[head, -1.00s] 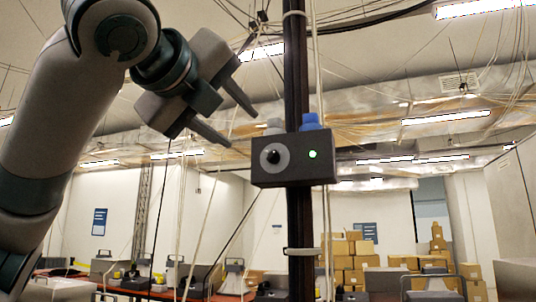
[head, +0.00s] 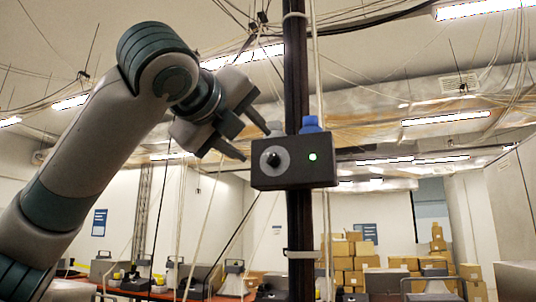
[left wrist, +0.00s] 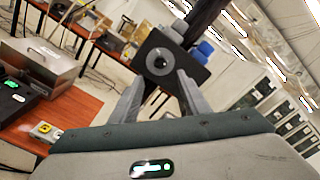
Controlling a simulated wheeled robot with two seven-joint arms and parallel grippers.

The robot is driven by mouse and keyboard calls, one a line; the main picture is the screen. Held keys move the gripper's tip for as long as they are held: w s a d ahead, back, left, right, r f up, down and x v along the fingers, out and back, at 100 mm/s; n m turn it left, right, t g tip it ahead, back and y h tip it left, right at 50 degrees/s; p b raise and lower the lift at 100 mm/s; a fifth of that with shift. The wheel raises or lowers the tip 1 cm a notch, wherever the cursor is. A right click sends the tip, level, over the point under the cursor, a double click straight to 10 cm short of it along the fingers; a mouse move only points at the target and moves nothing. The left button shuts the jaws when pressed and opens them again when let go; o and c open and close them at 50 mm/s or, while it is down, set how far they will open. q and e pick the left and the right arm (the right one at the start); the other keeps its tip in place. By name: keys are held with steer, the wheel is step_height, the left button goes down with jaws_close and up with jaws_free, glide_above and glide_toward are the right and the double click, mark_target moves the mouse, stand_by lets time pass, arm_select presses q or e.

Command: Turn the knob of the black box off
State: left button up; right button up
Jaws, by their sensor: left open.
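The black box (head: 294,175) is fixed on a dark vertical post in the head view. Its front has a black knob (head: 273,160) on a round grey dial at the left and a lit green light (head: 313,156) at the right. A blue part (head: 311,124) stands on its top. My left gripper (head: 256,140) is open and empty, up and to the left of the knob. In the left wrist view the black box (left wrist: 188,68) and the knob (left wrist: 158,62) show beyond the two spread fingertips (left wrist: 157,80). My right gripper is out of view.
The dark post (head: 297,70) runs up behind the black box, with thin cables hanging beside it. Red-topped tables (head: 130,288) with equipment and stacked cardboard boxes (head: 352,262) stand farther back. The air in front of the black box looks clear.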

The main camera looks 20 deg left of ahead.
mark_target(270, 157)
arm_select(q)
steer(key=w, duration=0.5)
steer(key=w+p, duration=0.1)
steer(key=w, duration=0.3)
steer(key=shift+w+d, duration=0.2)
steer(key=shift+w, duration=0.7)
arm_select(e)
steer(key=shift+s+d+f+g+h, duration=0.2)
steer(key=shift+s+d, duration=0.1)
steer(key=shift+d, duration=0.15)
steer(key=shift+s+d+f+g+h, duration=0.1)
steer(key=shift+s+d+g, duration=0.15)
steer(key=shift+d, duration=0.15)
arm_select(q)
steer(key=shift+c, duration=0.3)
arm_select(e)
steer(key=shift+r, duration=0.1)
arm_select(q)
steer(key=c, duration=1)
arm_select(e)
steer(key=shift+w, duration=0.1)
